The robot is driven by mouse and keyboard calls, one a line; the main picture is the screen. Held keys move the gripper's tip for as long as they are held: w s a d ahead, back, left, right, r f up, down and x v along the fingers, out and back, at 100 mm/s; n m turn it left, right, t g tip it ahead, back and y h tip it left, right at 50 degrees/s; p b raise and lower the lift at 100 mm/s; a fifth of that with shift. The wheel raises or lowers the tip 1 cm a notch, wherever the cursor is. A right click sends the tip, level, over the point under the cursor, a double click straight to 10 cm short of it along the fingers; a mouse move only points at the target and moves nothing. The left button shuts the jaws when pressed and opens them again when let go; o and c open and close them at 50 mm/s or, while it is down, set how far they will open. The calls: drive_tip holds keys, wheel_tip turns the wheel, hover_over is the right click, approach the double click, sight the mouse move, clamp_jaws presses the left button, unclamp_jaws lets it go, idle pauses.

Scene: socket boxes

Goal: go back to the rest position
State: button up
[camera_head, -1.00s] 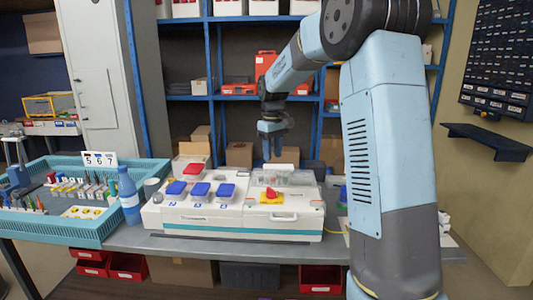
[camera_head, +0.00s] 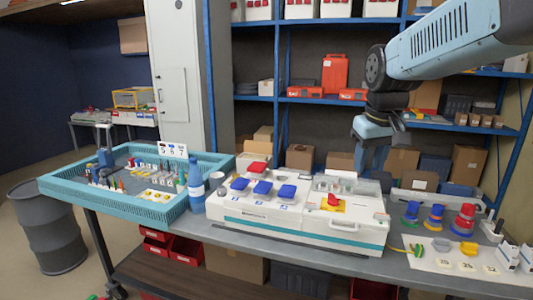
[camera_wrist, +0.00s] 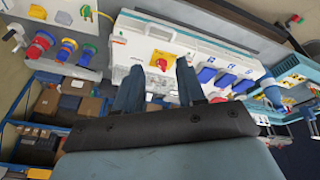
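My gripper (camera_head: 368,160) hangs pointing down above and behind the right part of the white socket box (camera_head: 290,238). In the wrist view my gripper (camera_wrist: 160,66) has two dark blue fingers standing well apart. Nothing is held between them; the box's red switch on its yellow plate (camera_wrist: 161,60) shows in the gap beyond. The box has several blue-lidded sockets (camera_head: 262,188) at its left front and a red lid (camera_head: 257,166) behind them. My arm comes in from the upper right in the head view.
A teal tray (camera_head: 150,213) of small parts and a blue bottle (camera_head: 196,188) stand left of the box. Blue shelves (camera_head: 280,75) with boxes rise behind the table.

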drive_tip(key=s+f+m+t, duration=0.2)
drive_tip(key=s+f, duration=0.1)
drive_tip(key=s, duration=1)
drive_tip(key=shift+s+d+f, duration=0.2)
drive_tip(key=shift+s, duration=0.15)
idle(1.1)
